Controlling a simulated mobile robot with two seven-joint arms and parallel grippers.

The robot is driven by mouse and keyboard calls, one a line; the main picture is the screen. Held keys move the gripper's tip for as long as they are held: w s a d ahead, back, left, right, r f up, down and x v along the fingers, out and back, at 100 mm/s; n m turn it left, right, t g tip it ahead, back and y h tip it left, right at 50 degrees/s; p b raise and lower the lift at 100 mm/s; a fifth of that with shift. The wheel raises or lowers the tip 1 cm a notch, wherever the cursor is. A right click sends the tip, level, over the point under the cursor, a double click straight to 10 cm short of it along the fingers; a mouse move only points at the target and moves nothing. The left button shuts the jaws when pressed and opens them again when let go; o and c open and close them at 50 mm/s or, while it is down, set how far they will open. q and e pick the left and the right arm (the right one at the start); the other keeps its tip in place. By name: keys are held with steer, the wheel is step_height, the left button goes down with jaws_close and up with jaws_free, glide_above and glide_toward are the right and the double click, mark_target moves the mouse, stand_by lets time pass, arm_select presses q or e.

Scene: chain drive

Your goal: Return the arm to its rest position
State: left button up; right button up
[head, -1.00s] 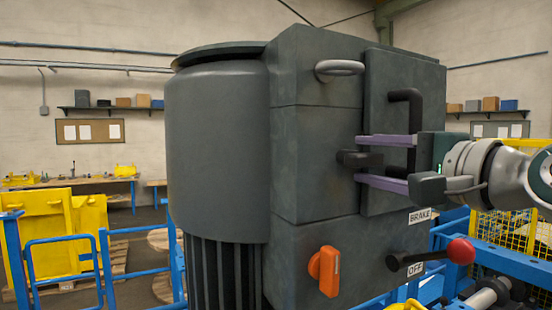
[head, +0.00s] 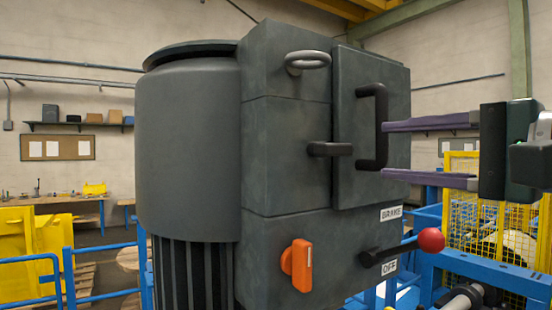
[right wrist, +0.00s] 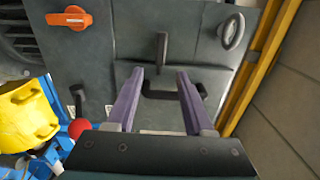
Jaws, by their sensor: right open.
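My right gripper (head: 384,150) is at the right of the head view, with its two purple fingers spread apart one above the other. The fingers point at the dark panel door (head: 345,100) on the grey machine (head: 285,150). In the head view their tips overlap the edge of the black door handle (head: 372,150). In the right wrist view the open gripper (right wrist: 160,72) has nothing between its fingers, and the black handle (right wrist: 172,95) shows beyond them. I cannot tell the exact gap to the door. My left gripper is in neither view.
A black latch (head: 330,149) and a grey ring (head: 308,60) stick out of the machine. Below are an orange switch (head: 298,265) and a brake lever with a red knob (head: 430,240). Blue rails (head: 85,272) and a yellow mesh fence (head: 490,220) stand around it.

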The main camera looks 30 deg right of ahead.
stand_by(0.4)
steer(key=s+a+f+n+g, duration=0.2)
steer(key=a+f+n+g, duration=0.25)
steer(key=f, duration=0.45)
steer(key=s+a+f+n+g, duration=0.25)
steer(key=f+n, duration=0.25)
steer(key=f, duration=0.4)
steer(key=s+a+f+n+g, duration=0.2)
steer(key=s+f+n+g, duration=0.1)
steer(key=s+f+n, duration=0.1)
steer(key=s+a+f+n+g+h+p, duration=0.1)
steer(key=s+a+f+n+g, duration=0.2)
steer(key=s+f, duration=0.4)
steer(key=shift+s+n+g, duration=0.7)
steer(key=shift+s+n, duration=0.25)
steer(key=shift+n, duration=0.3)
steer(key=shift+f, duration=0.1)
